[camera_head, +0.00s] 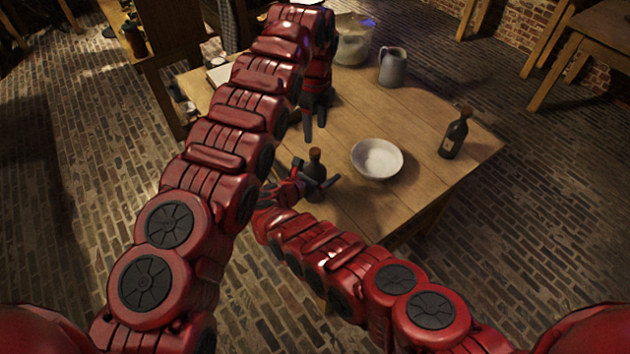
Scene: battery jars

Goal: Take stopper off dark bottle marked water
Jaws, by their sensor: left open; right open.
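A dark bottle (315,167) with a brown stopper stands near the table's front left part. My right gripper (317,174) is open, with its fingers on either side of this bottle; I cannot tell whether they touch it. Another dark bottle (455,138) with a pale label and a stopper stands upright near the right edge. The writing on the label is too small to read, so I cannot tell which bottle is marked water. My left gripper (314,131) is open and empty, pointing down behind the nearer bottle.
A white bowl (377,158) with pale contents stands between the bottles on the wooden table (420,105). A grey mug (392,67) and a glass jar (352,42) stand at the back. My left arm hides the table's left part. The table's right middle is clear.

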